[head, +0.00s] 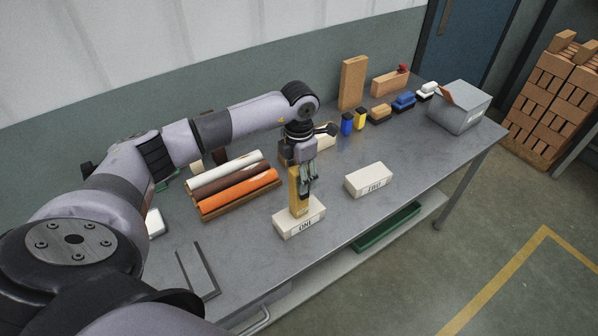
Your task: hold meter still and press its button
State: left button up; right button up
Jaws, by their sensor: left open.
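A yellow upright device, which looks like the meter (299,205), stands on or just behind a pale block marked ONE (300,224) near the table's front edge. My left gripper (308,184) points down at the upper part of the meter, its fingers open. It hides part of the meter, and I cannot tell whether the fingers touch it. No button can be made out. A second pale block with a printed label (369,181) lies to the right, with nothing on it. My right gripper is not in view.
Coloured rolls lie in a wooden tray (232,207) to the left. Blue (347,123) and yellow (360,118) items, brushes and a tall wooden board (352,82) stand at the back. A grey box (460,107) is at the far right end. The table's right front is clear.

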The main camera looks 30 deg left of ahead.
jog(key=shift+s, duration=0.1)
pick_arm(q)
grip_shut()
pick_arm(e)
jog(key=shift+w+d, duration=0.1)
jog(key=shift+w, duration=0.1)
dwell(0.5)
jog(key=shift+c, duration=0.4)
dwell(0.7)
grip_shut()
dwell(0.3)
pick_arm(q)
jog(key=shift+s+f, duration=0.1)
dwell(1.1)
